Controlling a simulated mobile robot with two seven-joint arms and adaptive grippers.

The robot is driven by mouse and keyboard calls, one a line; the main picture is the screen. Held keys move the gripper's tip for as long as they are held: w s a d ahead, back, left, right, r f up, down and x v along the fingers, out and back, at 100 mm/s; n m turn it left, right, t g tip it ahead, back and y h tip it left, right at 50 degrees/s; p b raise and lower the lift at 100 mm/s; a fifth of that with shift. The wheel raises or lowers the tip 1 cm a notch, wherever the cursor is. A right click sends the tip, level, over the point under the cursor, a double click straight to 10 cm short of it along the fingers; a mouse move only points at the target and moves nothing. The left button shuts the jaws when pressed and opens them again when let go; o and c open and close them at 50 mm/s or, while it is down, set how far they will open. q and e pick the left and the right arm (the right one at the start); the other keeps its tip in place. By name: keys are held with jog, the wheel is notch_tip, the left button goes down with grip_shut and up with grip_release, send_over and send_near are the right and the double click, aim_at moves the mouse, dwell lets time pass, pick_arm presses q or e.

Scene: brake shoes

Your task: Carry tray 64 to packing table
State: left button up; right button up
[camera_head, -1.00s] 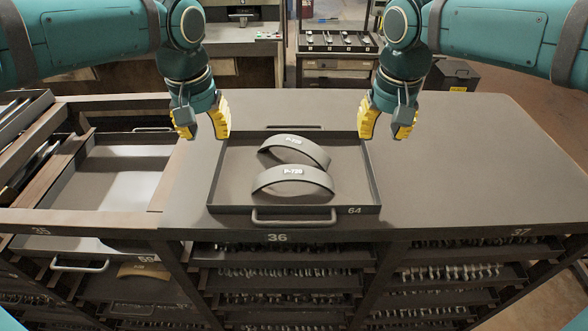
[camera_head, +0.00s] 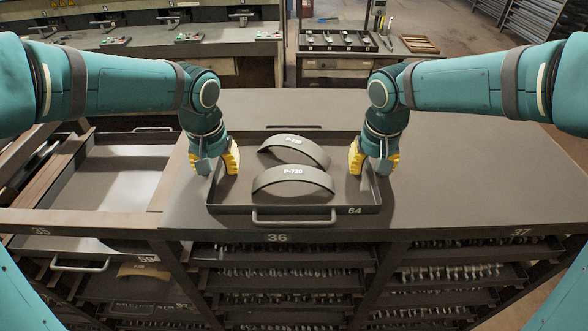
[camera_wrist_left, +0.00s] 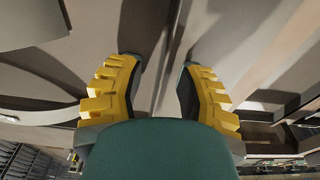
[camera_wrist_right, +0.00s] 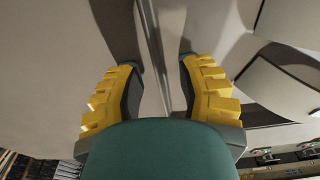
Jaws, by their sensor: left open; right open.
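Tray 64 (camera_head: 352,197) is a dark, shallow tray lying flat on the cabinet top, its bar handle (camera_head: 293,222) at the front. Two curved brake shoes (camera_head: 292,181) with pale labels stand in it; the front one reads P-720. My left gripper (camera_head: 217,170) is open at the tray's left wall. My right gripper (camera_head: 371,169) is open at its right wall. In the left wrist view the wall (camera_wrist_left: 168,60) runs between the open yellow fingers. The right wrist view shows the same at the other wall (camera_wrist_right: 153,45). I cannot tell whether the fingers touch the walls.
The cabinet top (camera_head: 460,190) is clear to the right. An open bay (camera_head: 110,180) with pale trays lies to the left. Drawers of parts fill the front below. Behind stand a long workbench (camera_head: 130,45) with fixtures and a smaller table (camera_head: 345,60) with a tool tray.

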pick_arm(q)
grip_shut()
pick_arm(e)
grip_shut()
pick_arm(q)
jog(key=shift+r, duration=0.15)
pick_arm(e)
jog(key=shift+r, duration=0.15)
